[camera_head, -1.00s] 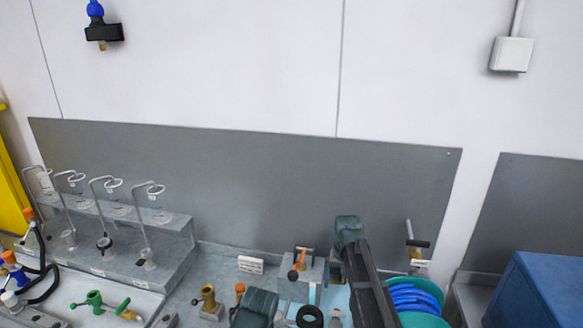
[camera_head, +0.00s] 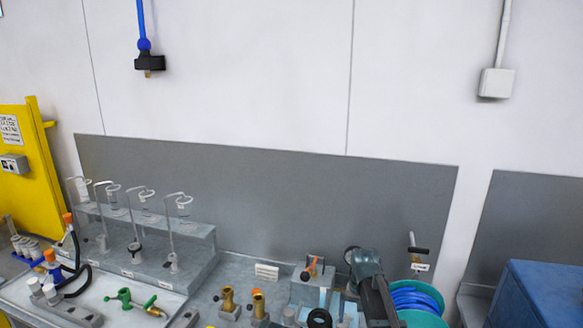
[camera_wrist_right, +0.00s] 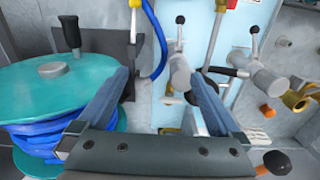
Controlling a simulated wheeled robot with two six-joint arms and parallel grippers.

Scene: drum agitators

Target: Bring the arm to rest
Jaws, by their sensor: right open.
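My right arm (camera_head: 372,285) rises from the bottom edge in the head view, in front of the bench and just left of the teal hose reel (camera_head: 433,300). In the right wrist view my right gripper (camera_wrist_right: 163,75) has its two fingers spread wide with nothing held between them. The teal reel with blue hose (camera_wrist_right: 55,95) is left of the fingers there. Grey valve bodies with black-knobbed levers (camera_wrist_right: 180,70) lie beyond and between the fingers, apparently clear of them. My left gripper is in neither view.
A stepped grey rack (camera_head: 190,245) holds several hooked metal stands at the left. Brass fittings (camera_head: 228,300), a white label (camera_head: 266,271) and an orange-handled valve (camera_head: 312,265) stand mid-bench. A blue box (camera_head: 545,290) is at the right.

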